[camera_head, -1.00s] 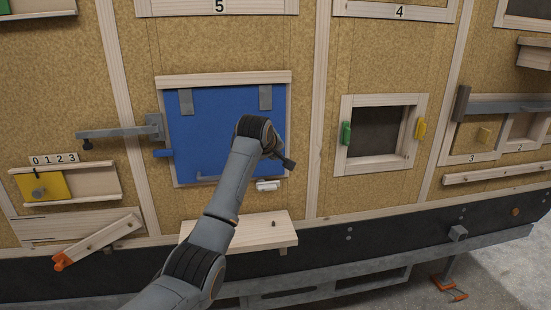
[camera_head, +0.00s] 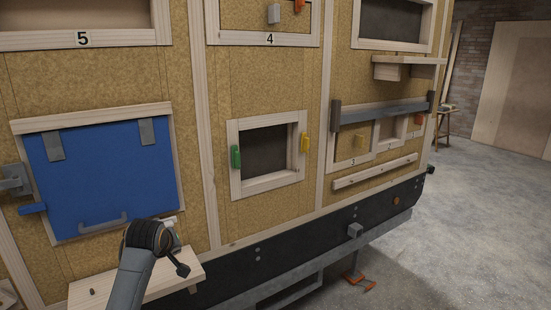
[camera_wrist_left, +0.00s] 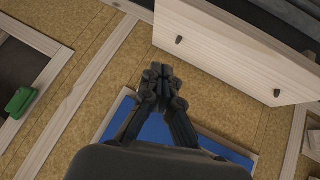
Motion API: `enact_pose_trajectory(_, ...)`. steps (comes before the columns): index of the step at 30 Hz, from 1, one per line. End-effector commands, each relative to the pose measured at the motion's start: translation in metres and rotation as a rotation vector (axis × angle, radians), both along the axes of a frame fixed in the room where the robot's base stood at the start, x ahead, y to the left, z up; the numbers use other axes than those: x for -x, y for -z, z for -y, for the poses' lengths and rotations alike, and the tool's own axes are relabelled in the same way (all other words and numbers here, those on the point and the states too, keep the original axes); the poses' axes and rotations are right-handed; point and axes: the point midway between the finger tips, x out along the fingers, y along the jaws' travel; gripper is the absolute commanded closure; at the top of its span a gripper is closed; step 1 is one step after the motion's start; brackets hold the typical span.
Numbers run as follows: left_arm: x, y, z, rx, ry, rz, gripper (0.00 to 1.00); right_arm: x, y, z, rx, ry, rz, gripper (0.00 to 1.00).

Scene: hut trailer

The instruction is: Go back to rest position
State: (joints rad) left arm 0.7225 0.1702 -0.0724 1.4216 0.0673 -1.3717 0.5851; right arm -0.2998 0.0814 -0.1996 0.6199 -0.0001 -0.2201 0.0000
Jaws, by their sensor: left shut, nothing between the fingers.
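My left arm (camera_head: 142,262) comes in from the bottom of the head view. Its wrist end is in front of the lower right corner of the blue door (camera_head: 95,175) and above the wooden shelf. In the left wrist view my left gripper (camera_wrist_left: 160,82) is shut and empty. The blue door (camera_wrist_left: 155,130) shows behind it, and the wooden shelf (camera_wrist_left: 235,50) is to its upper right. I cannot tell how far the fingertips are from the wall. My right gripper is in neither view.
The shelf (camera_head: 90,285) with small pegs juts out below the door. To the right is a framed opening with green (camera_head: 236,157) and yellow (camera_head: 305,143) handles. Further right are a metal bar (camera_head: 385,113) and a jutting ledge (camera_head: 408,62). Open floor (camera_head: 480,200) lies beyond the trailer.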

Motion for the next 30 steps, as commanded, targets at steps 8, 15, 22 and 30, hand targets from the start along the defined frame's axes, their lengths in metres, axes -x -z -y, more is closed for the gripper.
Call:
enact_pose_trajectory(8, 0.134, 0.123, 0.035, -0.136, 0.212, -0.174, 1.00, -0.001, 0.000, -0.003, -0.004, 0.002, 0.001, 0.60)
enact_pose_trajectory(15, 0.268, 0.178, 0.060, -0.210, 0.398, -0.306, 1.00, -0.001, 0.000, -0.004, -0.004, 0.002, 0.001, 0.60)
enact_pose_trajectory(22, 0.360, 0.187, 0.074, -0.240, 0.524, -0.387, 1.00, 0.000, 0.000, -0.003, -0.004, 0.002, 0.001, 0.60)
enact_pose_trajectory(30, 0.424, 0.182, 0.082, -0.251, 0.612, -0.442, 1.00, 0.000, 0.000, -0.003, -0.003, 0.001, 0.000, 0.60)
